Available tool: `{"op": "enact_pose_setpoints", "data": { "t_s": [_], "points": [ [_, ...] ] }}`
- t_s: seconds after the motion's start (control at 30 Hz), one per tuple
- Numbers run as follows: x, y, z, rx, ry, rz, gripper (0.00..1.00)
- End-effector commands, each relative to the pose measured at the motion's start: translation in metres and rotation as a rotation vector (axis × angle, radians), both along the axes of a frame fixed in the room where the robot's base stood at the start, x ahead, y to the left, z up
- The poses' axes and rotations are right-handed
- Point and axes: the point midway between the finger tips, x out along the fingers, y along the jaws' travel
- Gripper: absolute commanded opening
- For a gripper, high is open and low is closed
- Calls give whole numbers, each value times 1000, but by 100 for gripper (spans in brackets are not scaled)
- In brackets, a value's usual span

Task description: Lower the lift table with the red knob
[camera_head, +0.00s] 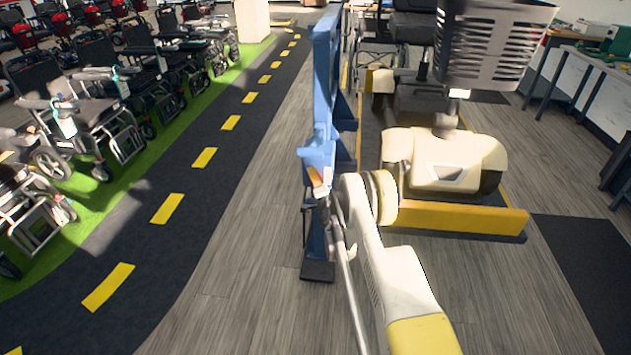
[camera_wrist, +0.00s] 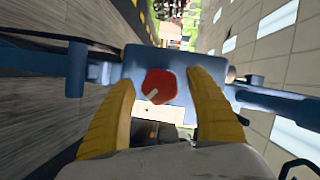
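The red knob (camera_wrist: 161,84) shows in the wrist view on a blue box (camera_wrist: 140,58), with a short white mark toward its lower left. My gripper (camera_wrist: 163,78) is open, its two yellow fingers on either side of the knob. I cannot tell whether they touch it. In the head view the lift table (camera_head: 470,220) has a yellow front edge and sits low beside a blue frame (camera_head: 322,90). My arm reaches up to the blue box on this frame, where the knob is not clearly visible.
A cream and dark scooter (camera_head: 445,160) stands on the lift table. Rows of scooters and wheelchairs (camera_head: 75,100) stand on green floor at the left, past a dark lane with yellow dashes (camera_head: 167,208). A workbench (camera_head: 590,70) is at the right. Wood floor is clear left of the frame.

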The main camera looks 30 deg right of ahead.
Motion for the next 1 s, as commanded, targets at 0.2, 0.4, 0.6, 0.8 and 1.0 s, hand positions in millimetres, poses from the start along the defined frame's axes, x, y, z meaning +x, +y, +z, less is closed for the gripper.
{"op": "enact_pose_setpoints", "data": {
  "t_s": [0.2, 0.4, 0.6, 0.8, 1.0],
  "points": [
    [-9, 2, 1, 0, 0, 0, 64],
    [-43, 9, 6, 0, 0, 0, 64],
    [-68, 15, 9, 1, 0, 0, 64],
    [-73, 17, 10, 0, 0, 0, 64],
    [-73, 16, 9, 0, 0, 0, 64]
  ]
}}
